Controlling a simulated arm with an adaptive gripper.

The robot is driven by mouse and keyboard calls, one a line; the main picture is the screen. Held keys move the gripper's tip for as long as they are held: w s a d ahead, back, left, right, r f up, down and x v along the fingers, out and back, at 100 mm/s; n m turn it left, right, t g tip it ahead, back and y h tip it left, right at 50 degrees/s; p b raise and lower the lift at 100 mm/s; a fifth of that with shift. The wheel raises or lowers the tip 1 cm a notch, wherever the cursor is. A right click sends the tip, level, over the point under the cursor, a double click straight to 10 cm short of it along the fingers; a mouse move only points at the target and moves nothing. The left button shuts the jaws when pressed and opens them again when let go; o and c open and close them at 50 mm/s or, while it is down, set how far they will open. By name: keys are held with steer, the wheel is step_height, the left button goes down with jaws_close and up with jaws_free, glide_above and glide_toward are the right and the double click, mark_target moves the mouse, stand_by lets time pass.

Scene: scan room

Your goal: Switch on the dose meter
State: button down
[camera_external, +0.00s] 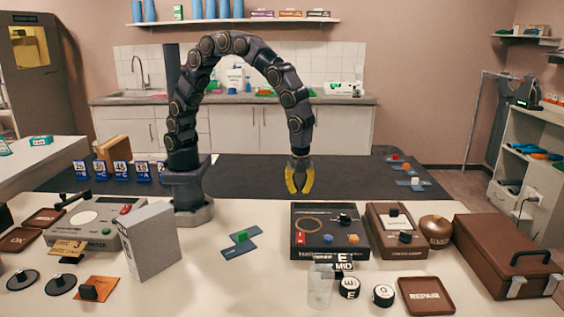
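A pale grey device (104,235) stands at the left of the white table. Its front label is partly hidden and seems to end in "METER", so it may be the dose meter. My gripper (299,190) has yellow fingers, hangs pointing down near the middle, and is open and empty. It is far to the right of the device, behind the dark panel box (328,254).
A tall grey box (152,242) covers the device's right front. Brown boxes (395,245), a brown case (505,250), a clear cup (320,287) and round weights (383,295) fill the right. The table's middle holds a blue piece (240,246).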

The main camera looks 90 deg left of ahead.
mark_target(298, 235)
steer(key=shift+d+f, duration=0.15)
steer(key=shift+d, duration=0.05)
steer(key=f, duration=0.4)
steer(key=a+f, duration=0.1)
steer(key=f, duration=0.4)
steer(key=a+f, duration=0.1)
steer(key=f, duration=0.3)
steer(key=shift+f, duration=0.4)
